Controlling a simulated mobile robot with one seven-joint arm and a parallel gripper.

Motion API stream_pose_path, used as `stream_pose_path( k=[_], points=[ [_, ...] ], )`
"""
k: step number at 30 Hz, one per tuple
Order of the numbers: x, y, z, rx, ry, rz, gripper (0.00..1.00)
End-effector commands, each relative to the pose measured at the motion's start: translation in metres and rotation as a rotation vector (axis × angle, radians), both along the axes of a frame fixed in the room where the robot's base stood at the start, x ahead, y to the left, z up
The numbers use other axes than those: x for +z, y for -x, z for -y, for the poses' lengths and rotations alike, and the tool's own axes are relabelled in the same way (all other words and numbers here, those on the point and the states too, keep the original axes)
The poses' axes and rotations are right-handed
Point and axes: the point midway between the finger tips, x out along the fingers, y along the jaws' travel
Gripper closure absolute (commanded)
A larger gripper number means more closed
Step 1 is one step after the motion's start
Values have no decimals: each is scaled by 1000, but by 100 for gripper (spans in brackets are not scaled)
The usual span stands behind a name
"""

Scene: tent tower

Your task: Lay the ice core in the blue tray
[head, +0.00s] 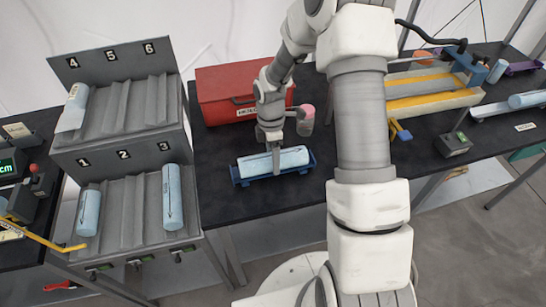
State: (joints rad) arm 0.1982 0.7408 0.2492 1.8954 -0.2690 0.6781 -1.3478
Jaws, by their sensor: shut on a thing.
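A pale blue ice core (290,157) lies lengthwise in the blue tray (243,181) on the black table. My gripper (275,166) points straight down over the core's middle and is shut on it. The core looks level and within the tray's ends. From this view I cannot tell whether it rests fully on the tray or is held just above it. The fingertips are partly hidden against the core.
A red box (222,87) stands behind the tray. A grey rack (117,127) with numbered slots, holding several cores, stands at left. A pink-topped object (306,117) is right of my gripper. A yellow-railed device (430,88) sits at right.

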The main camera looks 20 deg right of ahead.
Motion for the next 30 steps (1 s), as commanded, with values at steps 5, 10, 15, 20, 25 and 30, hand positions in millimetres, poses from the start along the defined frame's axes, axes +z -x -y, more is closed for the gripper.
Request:
stream_pose_path(
  k=[5, 10, 15, 20, 25, 30],
  points=[
    [1, 0, 0, 0, 0, 1, 100],
    [1, 0, 0, 0, 0, 1, 100],
    [0, 0, 0, 0, 0, 1, 100],
    [-1, 0, 0, 0, 0, 1, 100],
    [-3, 0, 0, 0, 0, 1, 100],
    [-3, 0, 0, 0, 0, 1, 1]
  ],
)
